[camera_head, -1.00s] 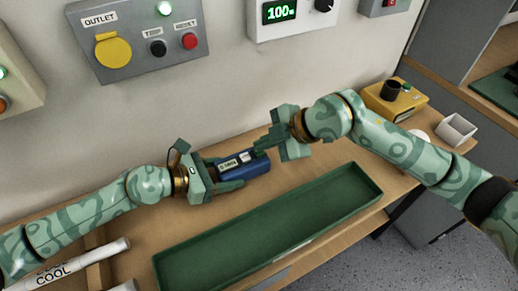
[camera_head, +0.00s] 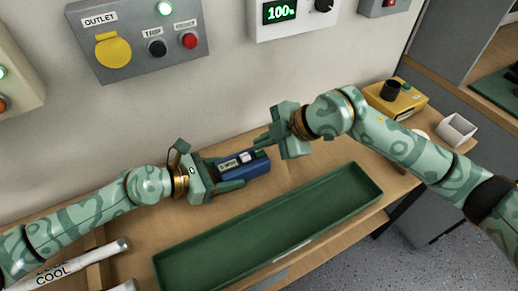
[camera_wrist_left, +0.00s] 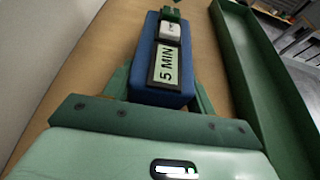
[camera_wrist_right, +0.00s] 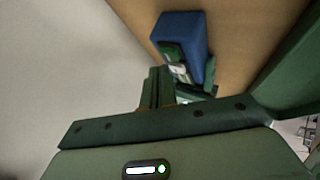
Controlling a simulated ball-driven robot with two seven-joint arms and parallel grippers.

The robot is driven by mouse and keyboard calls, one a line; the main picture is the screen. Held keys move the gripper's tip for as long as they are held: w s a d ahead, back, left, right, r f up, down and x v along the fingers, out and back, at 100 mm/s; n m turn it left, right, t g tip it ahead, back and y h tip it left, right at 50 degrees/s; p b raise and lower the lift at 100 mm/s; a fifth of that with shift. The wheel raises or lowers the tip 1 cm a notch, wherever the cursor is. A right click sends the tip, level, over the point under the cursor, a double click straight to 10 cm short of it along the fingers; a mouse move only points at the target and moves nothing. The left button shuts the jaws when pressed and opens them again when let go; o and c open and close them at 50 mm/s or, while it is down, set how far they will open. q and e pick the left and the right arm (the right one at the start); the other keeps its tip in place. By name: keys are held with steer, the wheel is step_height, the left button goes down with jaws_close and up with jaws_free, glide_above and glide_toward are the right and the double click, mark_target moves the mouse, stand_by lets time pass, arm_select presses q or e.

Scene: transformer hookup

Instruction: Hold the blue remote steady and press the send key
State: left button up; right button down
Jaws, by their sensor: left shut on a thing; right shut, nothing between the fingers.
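The blue remote (camera_head: 256,166) lies between the fingers of my left gripper (camera_head: 231,172), which is shut on it above the table. In the left wrist view the remote (camera_wrist_left: 145,60) shows its "5 MIN" display (camera_wrist_left: 166,64) and a white key (camera_wrist_left: 170,31) beyond it. The key's lettering is too small to read. My right gripper (camera_head: 262,140) is shut and empty, with its fingertips just above the remote's far end. In the right wrist view the remote (camera_wrist_right: 182,32) is ahead of the shut fingers (camera_wrist_right: 153,90). No contact between them is clear.
A long green tray (camera_head: 170,262) lies in front of the grippers. The wall holds a grey outlet panel (camera_head: 130,68) and a box reading 100% (camera_head: 300,28). A yellow box (camera_head: 400,103) and a white container (camera_head: 457,130) stand at the right.

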mark_target(264, 152)
steer(key=shift+r, duration=0.3)
steer(key=shift+r, duration=2.45)
arm_select(q)
steer(key=o, duration=1.2)
steer(key=shift+c, duration=0.2)
